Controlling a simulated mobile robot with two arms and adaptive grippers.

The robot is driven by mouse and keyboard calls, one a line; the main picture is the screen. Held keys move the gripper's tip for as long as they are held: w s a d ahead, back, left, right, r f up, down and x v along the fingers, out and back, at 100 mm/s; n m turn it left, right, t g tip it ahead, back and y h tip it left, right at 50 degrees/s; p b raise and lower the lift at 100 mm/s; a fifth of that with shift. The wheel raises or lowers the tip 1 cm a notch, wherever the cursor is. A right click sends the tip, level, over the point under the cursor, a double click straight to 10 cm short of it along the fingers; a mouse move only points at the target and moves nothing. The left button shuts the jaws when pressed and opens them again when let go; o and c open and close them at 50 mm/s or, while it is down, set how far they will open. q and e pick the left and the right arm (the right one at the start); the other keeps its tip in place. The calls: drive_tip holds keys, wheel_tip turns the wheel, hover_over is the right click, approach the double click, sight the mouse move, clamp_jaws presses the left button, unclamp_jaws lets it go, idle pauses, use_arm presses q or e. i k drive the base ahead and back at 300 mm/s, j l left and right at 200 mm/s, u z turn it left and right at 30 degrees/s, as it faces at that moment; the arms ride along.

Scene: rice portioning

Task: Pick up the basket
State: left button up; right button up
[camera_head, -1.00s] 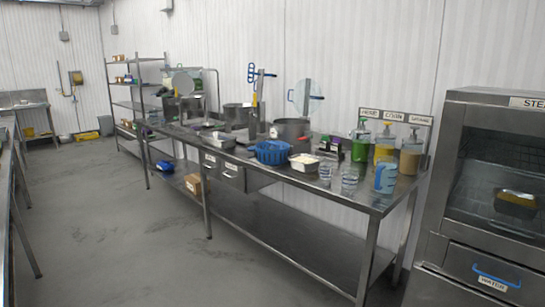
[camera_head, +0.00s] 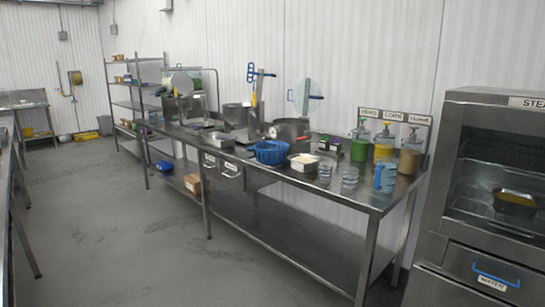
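A blue basket (camera_head: 271,152) stands on the long steel table, near its front edge and left of a white rectangular container. It looks like an open, ribbed bowl shape. Another blue container (camera_head: 163,166) lies low down under the far end of the table; it is too small to make out clearly. Neither of my grippers shows in the head view.
The steel table (camera_head: 375,200) holds a white container (camera_head: 304,162), clear cups (camera_head: 349,177), a blue-handled jug (camera_head: 385,178), a large pot (camera_head: 290,130) and several pump bottles (camera_head: 384,146). A steamer cabinet (camera_head: 490,190) stands at right. The grey floor (camera_head: 130,235) in front is clear.

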sight(268, 152)
drive_tip(key=i+j+u, duration=0.4)
drive_tip(key=i+u, duration=0.35)
drive_tip(key=i, duration=0.25)
drive_tip(key=i+j, duration=0.1)
drive_tip(key=i, duration=0.45)
drive_tip(key=i+j, duration=0.15)
drive_tip(key=i, duration=0.4)
drive_tip(key=i+j, duration=0.1)
drive_tip(key=i, duration=0.5)
